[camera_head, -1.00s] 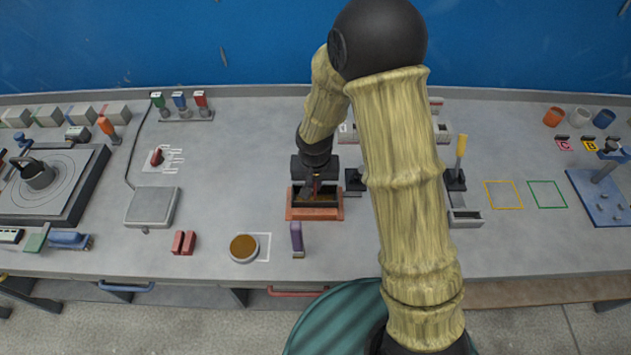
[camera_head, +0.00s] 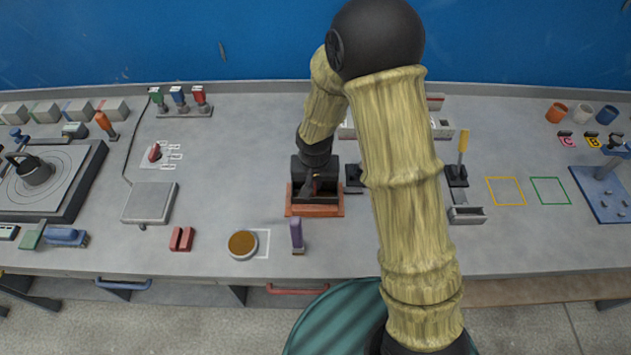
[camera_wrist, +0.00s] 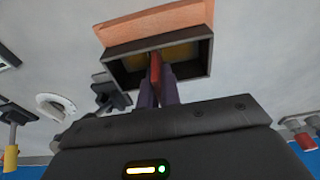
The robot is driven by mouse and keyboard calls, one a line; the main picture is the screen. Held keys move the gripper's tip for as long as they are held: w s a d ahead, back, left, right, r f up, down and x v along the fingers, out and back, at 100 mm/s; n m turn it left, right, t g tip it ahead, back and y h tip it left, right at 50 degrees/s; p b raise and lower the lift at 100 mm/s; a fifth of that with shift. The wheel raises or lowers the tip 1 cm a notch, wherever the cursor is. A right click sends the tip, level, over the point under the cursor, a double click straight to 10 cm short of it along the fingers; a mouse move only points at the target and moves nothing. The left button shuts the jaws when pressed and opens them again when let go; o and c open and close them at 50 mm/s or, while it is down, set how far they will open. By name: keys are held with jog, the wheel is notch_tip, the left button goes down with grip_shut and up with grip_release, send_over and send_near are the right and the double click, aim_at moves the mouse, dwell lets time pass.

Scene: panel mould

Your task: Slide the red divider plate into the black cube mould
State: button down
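The black mould (camera_wrist: 207,62) is an open-topped box on an orange-red base (camera_wrist: 150,24); in the head view the mould (camera_head: 316,208) stands mid-bench on its base (camera_head: 315,212). The red divider plate (camera_wrist: 155,70) is upright, edge-on to the wrist camera, near the middle of the mould's opening. My gripper (camera_wrist: 158,92) is shut on the plate, with a purple finger on each side. The plate's far end overlaps the cavity; I cannot tell how deep it sits. In the head view my gripper (camera_head: 316,182) is over the mould, and my wrist hides much of it.
A purple-handled tool (camera_head: 297,234) and a round dish of brown material (camera_head: 243,244) are in front of the mould. Red blocks (camera_head: 182,239) lie farther left. A black stand (camera_head: 354,178) is close on the mould's right.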

jog(key=shift+f, duration=0.15)
jog(key=c, duration=1.5)
grip_release()
jog(key=shift+c, duration=0.2)
notch_tip(320, 180, up, 17)
jog(key=s, duration=0.2)
jog(key=shift+s+b, duration=0.3)
jog(key=s+d+f, duration=0.3)
jog(key=s+d, duration=0.7)
jog(key=d, duration=0.3)
jog(key=shift+d+f+t, duration=0.35)
jog(key=shift+d+t, duration=0.05)
